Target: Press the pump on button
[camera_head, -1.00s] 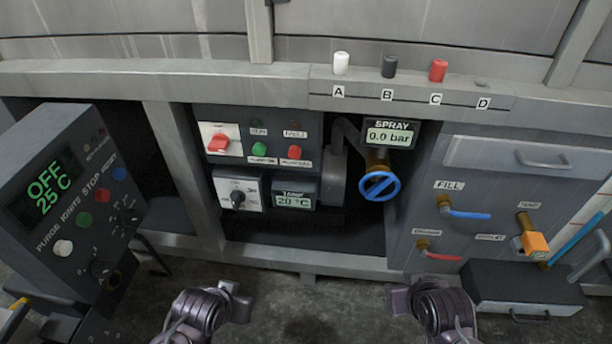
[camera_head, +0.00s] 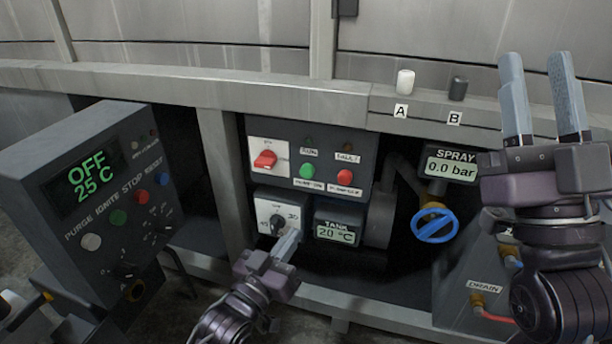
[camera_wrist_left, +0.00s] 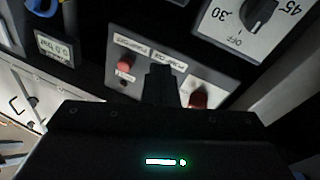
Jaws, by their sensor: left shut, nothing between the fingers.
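The green pump-on button (camera_head: 307,171) sits on the dark control panel (camera_head: 361,152), left of the red pump-off button (camera_head: 344,177) and right of a red rotary switch (camera_head: 264,159). My left gripper (camera_head: 289,238) is shut and empty, below the green button, with its tips in front of the lower edge of the white dial plate (camera_head: 293,212). I cannot tell whether they touch it. In the left wrist view the shut fingers (camera_wrist_left: 160,84) point at the panel beside a red button (camera_wrist_left: 125,63); no green button shows there. My right gripper (camera_head: 538,66) is raised at the right, open and empty.
The tank display (camera_head: 337,232) reads 20 °C beside the dial. The spray display (camera_head: 452,167) reads 0.0 bar above a blue valve wheel (camera_head: 435,226). A burner box (camera_head: 95,180) reading OFF stands at the left. The steel rail (camera_head: 290,100) runs above the panel.

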